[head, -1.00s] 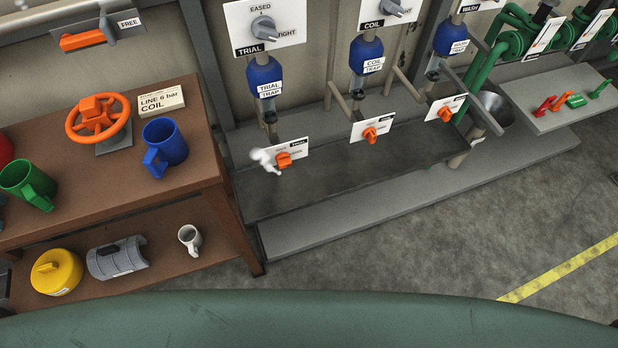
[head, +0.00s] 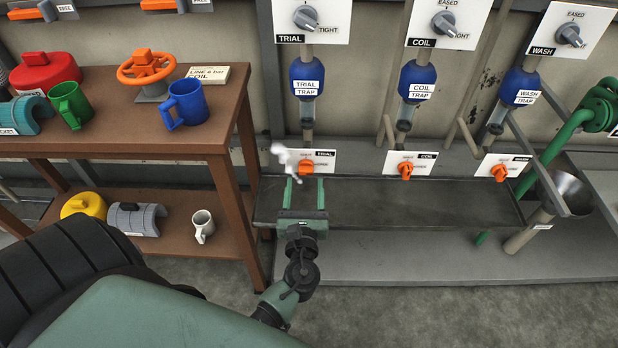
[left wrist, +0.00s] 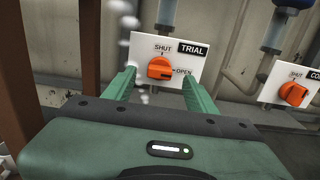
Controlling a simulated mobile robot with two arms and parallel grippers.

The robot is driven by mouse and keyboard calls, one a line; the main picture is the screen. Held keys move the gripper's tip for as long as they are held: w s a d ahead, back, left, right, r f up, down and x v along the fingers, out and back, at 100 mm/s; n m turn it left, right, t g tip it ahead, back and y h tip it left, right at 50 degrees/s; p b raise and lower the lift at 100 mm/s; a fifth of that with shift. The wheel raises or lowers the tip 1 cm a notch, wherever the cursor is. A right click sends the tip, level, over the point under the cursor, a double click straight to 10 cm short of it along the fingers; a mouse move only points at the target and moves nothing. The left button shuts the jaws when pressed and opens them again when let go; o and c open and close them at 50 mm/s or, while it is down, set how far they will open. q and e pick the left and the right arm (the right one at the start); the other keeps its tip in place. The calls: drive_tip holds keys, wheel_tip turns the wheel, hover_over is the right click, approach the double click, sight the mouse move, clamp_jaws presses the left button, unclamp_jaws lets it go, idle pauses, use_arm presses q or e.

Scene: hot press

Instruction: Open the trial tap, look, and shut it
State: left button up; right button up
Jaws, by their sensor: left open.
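The orange trial tap (head: 305,167) sits on a white plate labelled TRIAL, low on the wall. In the left wrist view the tap (left wrist: 160,68) has its bar about level, towards OPEN rather than SHUT. A white puff (head: 285,157) hangs at the plate's left side. My left gripper (head: 304,181) is open and empty, just in front of the tap. In the left wrist view its two green fingers stand left and right of the tap, apart from it. The blue trial trap (head: 307,78) is above, and the upper TRIAL knob (head: 306,17) tops the column. My right gripper is not in view.
The coil tap (head: 404,170) and wash tap (head: 499,172) lie to the right along the dark trough (head: 420,204). A brown shelf table (head: 215,139) with mugs and an orange handwheel (head: 146,67) stands close on the left. Open floor lies in front.

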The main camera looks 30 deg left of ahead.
sight(305, 173)
use_arm(q)
drive_tip(key=shift+x, duration=1.95)
clamp_jaws()
